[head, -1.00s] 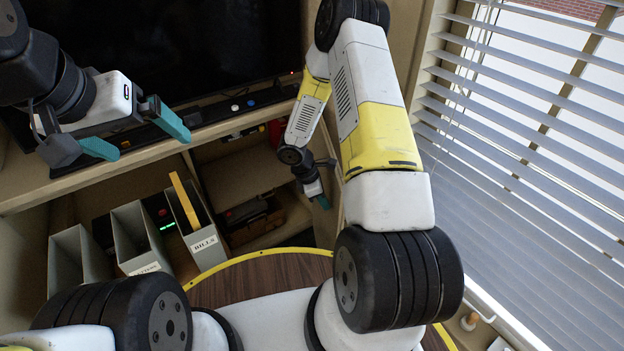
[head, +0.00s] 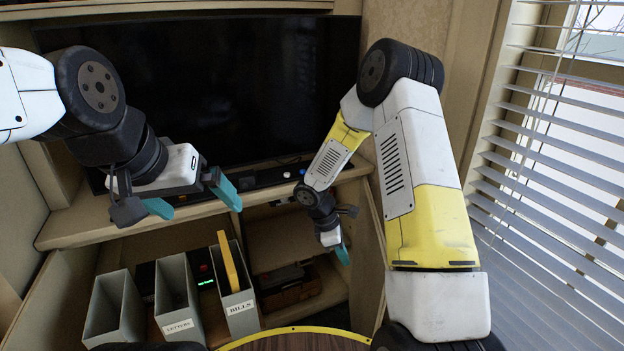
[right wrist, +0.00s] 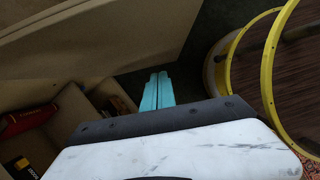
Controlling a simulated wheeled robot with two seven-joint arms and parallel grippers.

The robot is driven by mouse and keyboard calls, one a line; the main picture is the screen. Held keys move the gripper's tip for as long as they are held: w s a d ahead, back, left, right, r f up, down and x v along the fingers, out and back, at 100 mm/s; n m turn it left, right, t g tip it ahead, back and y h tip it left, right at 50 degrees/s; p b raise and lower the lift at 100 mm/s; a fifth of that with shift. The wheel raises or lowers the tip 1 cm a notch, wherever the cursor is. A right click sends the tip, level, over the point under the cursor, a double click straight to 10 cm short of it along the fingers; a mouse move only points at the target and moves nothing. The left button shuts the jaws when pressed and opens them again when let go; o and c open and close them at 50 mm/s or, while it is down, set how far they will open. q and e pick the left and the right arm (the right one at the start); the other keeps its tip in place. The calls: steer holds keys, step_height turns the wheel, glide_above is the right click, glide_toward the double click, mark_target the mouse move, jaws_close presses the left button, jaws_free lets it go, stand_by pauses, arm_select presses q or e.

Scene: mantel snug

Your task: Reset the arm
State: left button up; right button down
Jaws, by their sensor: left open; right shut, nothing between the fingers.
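My left gripper (head: 191,201) is at the left of the head view, in front of the mantel shelf and the dark screen. Its two teal fingers are spread wide, with nothing between them. My right gripper (head: 343,255) hangs small and partly hidden beside the right end of the low cubby. In the right wrist view its teal fingers (right wrist: 158,92) lie together, with nothing between them.
Grey file boxes (head: 234,287), one labelled BILLS and holding a yellow folder (head: 228,262), stand below the shelf (head: 90,222). A dark screen (head: 245,90) stands above. Window blinds (head: 550,200) are at the right. A yellow-rimmed round wooden top (head: 300,341) is at the bottom.

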steer(key=s+d+r+m+t+y, duration=0.1)
steer(key=s+r+m, duration=0.25)
steer(key=r, duration=0.65)
steer(key=s+d+r+m+t+y, duration=0.15)
steer(key=r+m, duration=0.25)
steer(key=r, duration=0.5)
steer(key=s+a+r+m+t+y, duration=0.3)
steer(key=s+r+m, duration=0.5)
steer(key=s+r, duration=0.7)
steer(key=shift+s+t+y, duration=0.35)
steer(key=shift+t+y, duration=0.2)
